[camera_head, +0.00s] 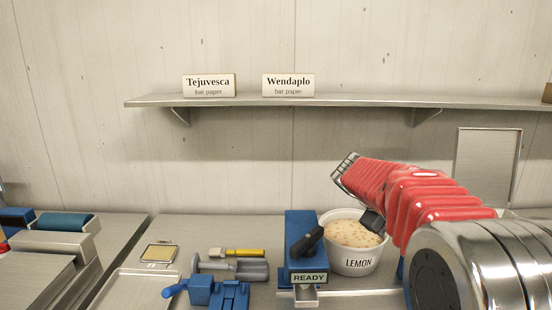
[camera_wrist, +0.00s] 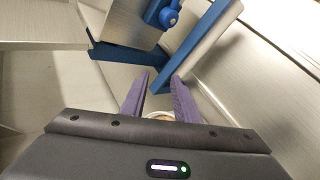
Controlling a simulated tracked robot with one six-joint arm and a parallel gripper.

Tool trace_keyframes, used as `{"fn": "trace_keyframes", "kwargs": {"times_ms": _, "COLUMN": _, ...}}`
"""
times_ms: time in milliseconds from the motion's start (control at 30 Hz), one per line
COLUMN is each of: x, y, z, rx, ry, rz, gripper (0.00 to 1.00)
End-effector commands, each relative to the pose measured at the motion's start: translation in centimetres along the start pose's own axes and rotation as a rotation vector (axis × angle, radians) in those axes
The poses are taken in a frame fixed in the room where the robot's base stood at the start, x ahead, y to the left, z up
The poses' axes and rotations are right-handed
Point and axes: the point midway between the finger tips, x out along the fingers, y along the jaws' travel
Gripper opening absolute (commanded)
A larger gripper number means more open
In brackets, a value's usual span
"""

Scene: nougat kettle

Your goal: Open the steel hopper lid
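In the camera_head view, a rimmed steel panel (camera_head: 487,165) stands upright at the right, behind my red-sleeved arm. I cannot tell for sure whether it is the hopper lid; my arm hides what lies below it. In the wrist view, my gripper (camera_wrist: 160,76) has two purple fingers, apart, with nothing held between them. Beyond the fingertips are a blue bar (camera_wrist: 203,42) and a steel housing (camera_wrist: 122,22) with a blue knob (camera_wrist: 168,15). No fingertip clearly touches them. My fingers do not show clearly in the camera_head view.
A white LEMON tub (camera_head: 357,262) of pale speckled mix stands beside a blue READY unit (camera_head: 305,230) with a black lever. Blue clamp-like parts (camera_head: 215,292), a yellow-handled tool (camera_head: 240,252) and a tray (camera_head: 135,288) lie left. A shelf (camera_head: 340,101) holds two paper signs.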

Motion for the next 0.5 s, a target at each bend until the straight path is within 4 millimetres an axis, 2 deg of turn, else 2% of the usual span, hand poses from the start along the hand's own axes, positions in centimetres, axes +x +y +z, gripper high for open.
{"fn": "trace_keyframes", "kwargs": {"times_ms": 200, "x": -2.0, "y": -6.1, "z": 2.9, "rx": 0.127, "ry": 0.087, "rz": -0.165, "gripper": 0.28}}
{"fn": "trace_keyframes", "kwargs": {"times_ms": 500, "x": -5.1, "y": -13.6, "z": 6.8, "rx": 0.299, "ry": 0.178, "rz": -0.362, "gripper": 0.28}}
